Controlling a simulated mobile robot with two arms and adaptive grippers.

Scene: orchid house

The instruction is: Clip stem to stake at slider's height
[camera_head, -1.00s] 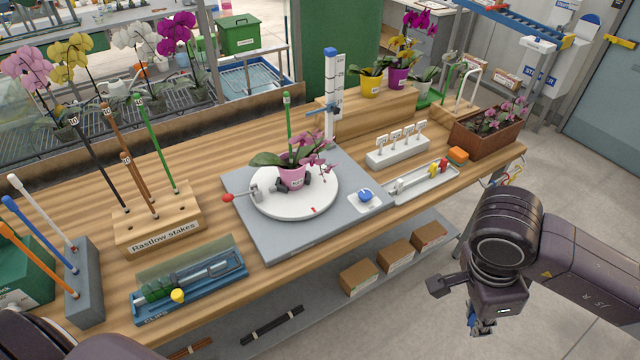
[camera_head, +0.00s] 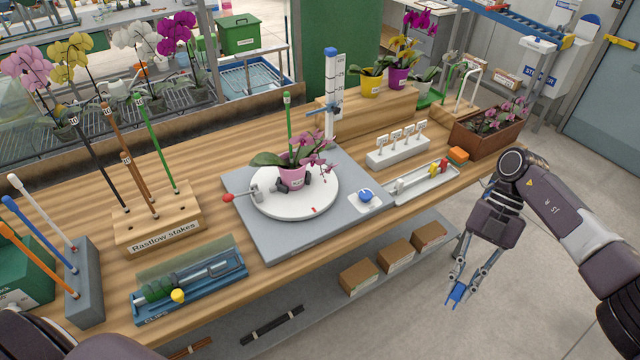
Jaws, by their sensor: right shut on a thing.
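A pink pot (camera_head: 291,178) with an orchid stands on a white turntable (camera_head: 268,205). A green stake (camera_head: 288,120) rises upright from the pot. The stem with pink flowers (camera_head: 318,146) leans to the right, apart from the stake's top. Behind it stands a white height gauge (camera_head: 331,80) with a blue slider (camera_head: 325,110) partway up. My right gripper (camera_head: 459,287) points down beyond the bench's front edge, to the right of the orchid, and is shut on a small blue piece (camera_head: 456,293), apparently a clip. My left gripper is out of view; only part of my arm shows bottom left.
A blue clip holder (camera_head: 192,290) lies at the front left, near the block of stakes (camera_head: 160,225). A tray with coloured pieces (camera_head: 424,184), a label rack (camera_head: 398,150) and a brown planter (camera_head: 488,138) stand right of the turntable. Boxes (camera_head: 360,277) sit on the lower shelf.

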